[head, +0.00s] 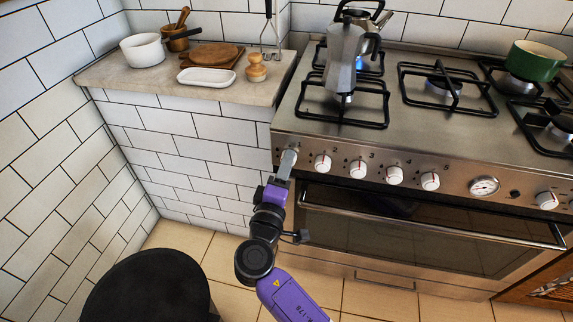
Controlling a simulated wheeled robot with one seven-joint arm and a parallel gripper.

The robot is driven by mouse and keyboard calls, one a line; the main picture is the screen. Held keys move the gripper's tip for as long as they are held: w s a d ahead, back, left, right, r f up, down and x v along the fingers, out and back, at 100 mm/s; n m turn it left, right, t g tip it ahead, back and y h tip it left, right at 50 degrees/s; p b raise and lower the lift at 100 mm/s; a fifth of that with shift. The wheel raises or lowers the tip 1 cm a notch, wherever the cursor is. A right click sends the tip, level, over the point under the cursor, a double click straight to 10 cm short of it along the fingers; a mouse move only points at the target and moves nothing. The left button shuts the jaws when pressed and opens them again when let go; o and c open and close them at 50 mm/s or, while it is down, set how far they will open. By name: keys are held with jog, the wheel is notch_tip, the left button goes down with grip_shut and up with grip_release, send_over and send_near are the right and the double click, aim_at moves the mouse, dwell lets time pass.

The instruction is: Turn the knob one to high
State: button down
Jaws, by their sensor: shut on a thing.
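The stove (405,115) has a row of white knobs along its steel front panel. My gripper (289,154) reaches up to the left end of this panel, at the leftmost knob position. It is shut on the knob there, which is knob one; the gripper hides nearly all of it, so I cannot tell which way its pointer faces. The second knob (322,162) is just right of my gripper, apart from it.
More knobs and a round dial (485,186) continue rightward. The oven handle (430,226) runs below. A moka pot (341,58) stands on the front left burner; a blue flame shows behind it. A counter (190,93) is left; a black round object (150,285) is lower left.

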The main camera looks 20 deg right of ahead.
jog(key=c, duration=0.9)
grip_release()
jog(key=shift+c, duration=0.2)
jog(key=v, duration=0.7)
jog(key=shift+s+a, duration=0.3)
